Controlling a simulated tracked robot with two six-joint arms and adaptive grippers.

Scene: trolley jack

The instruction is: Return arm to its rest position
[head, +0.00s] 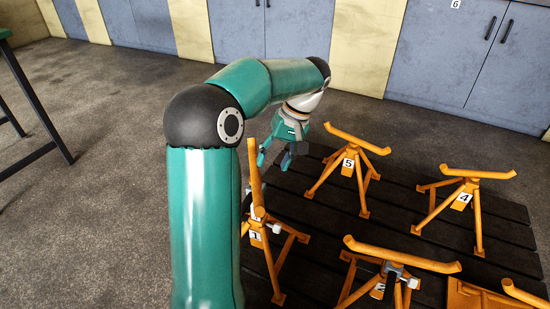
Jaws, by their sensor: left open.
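My left arm rises from the bottom of the head view, bends at a dark elbow and reaches away to the right. My left gripper (283,150) hangs below its wrist, open, with its fingers pointing down and nothing seen between them. It is just right of and beyond the orange stand marked 1 (256,235), and left of the stand marked 5 (348,165). Whether it touches stand 1 cannot be told. The arm hides part of stand 1's left side. My right gripper is not in view.
Stand 4 (461,200) is at the right, and another orange stand (400,256) is at the front. They stand on a dark slatted platform (400,190). Grey cabinets (452,60) line the back wall. A green table (38,105) is at the left. Open floor (100,150) lies left of my arm.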

